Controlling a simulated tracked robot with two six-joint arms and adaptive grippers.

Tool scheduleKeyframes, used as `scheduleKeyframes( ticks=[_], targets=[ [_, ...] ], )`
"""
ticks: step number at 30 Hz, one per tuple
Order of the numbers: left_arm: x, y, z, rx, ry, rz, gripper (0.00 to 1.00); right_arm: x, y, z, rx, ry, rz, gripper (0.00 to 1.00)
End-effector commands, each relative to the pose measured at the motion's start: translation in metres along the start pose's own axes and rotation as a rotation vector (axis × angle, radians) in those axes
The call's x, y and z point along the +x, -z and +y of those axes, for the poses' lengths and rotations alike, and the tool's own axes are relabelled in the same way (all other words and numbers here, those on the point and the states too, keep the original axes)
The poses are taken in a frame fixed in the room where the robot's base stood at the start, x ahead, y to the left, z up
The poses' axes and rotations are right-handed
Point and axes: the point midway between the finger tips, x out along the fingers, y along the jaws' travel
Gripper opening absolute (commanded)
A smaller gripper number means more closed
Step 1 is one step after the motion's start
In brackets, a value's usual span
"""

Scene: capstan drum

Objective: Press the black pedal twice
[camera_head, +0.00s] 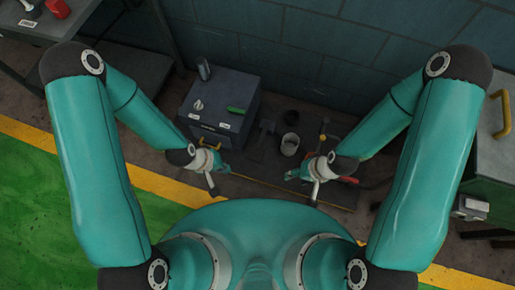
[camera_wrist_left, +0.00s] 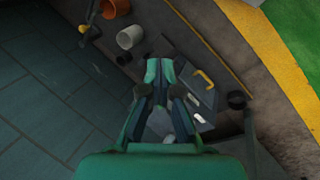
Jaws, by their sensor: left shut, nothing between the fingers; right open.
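I cannot pick out the black pedal for certain. A small dark upright shape (camera_head: 267,127) stands just right of the grey control box (camera_head: 232,84) in the head view, too dim to identify. My left gripper (camera_head: 222,170) is shut and empty, in front of the box. In the left wrist view, the left gripper (camera_wrist_left: 160,68) has its fingers together, with the box's yellow handle (camera_wrist_left: 206,78) to their right. My right gripper (camera_head: 298,174) is open and empty, low on the right, in front of the white cylinder (camera_head: 289,145).
A yellow-topped post (camera_head: 322,137) stands near my right forearm. A tiled wall (camera_head: 300,45) closes the back. A grey cabinet (camera_head: 490,150) is at right, a bench (camera_head: 50,25) at upper left.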

Motion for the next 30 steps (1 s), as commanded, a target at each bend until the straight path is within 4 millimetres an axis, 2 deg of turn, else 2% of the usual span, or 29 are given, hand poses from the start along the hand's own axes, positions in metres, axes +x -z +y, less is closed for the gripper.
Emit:
scheduleKeyframes(
  ticks=[1, 9, 15, 18, 21, 24, 30],
  targets=[
    [0.034, 0.013, -0.003, -0.05, -0.015, 0.013, 0.0, 0.026, 0.0, 0.009, 0.0, 0.0, -0.001, 0.48],
    [0.169, 0.095, 0.015, -0.466, -0.127, 0.066, 0.0, 0.116, 0.0, 0.042, 0.001, 0.0, -0.001, 0.48],
    [0.262, 0.151, 0.031, -0.793, -0.208, 0.08, 0.0, 0.18, 0.001, 0.065, 0.001, 0.0, -0.001, 0.48],
    [0.3, 0.176, 0.039, -0.944, -0.245, 0.084, 0.0, 0.208, 0.001, 0.075, 0.001, 0.0, -0.001, 0.48],
    [0.329, 0.195, 0.046, -1.07, -0.277, 0.087, 0.0, 0.23, 0.001, 0.083, 0.001, 0.0, -0.001, 0.48],
    [0.348, 0.209, 0.052, -1.166, -0.302, 0.089, 0.0, 0.244, 0.001, 0.088, 0.001, 0.0, 0.0, 0.48],
    [0.36, 0.222, 0.058, -1.26, -0.328, 0.089, 0.0, 0.253, 0.001, 0.091, 0.0, 0.0, 0.0, 0.48]
  ],
)
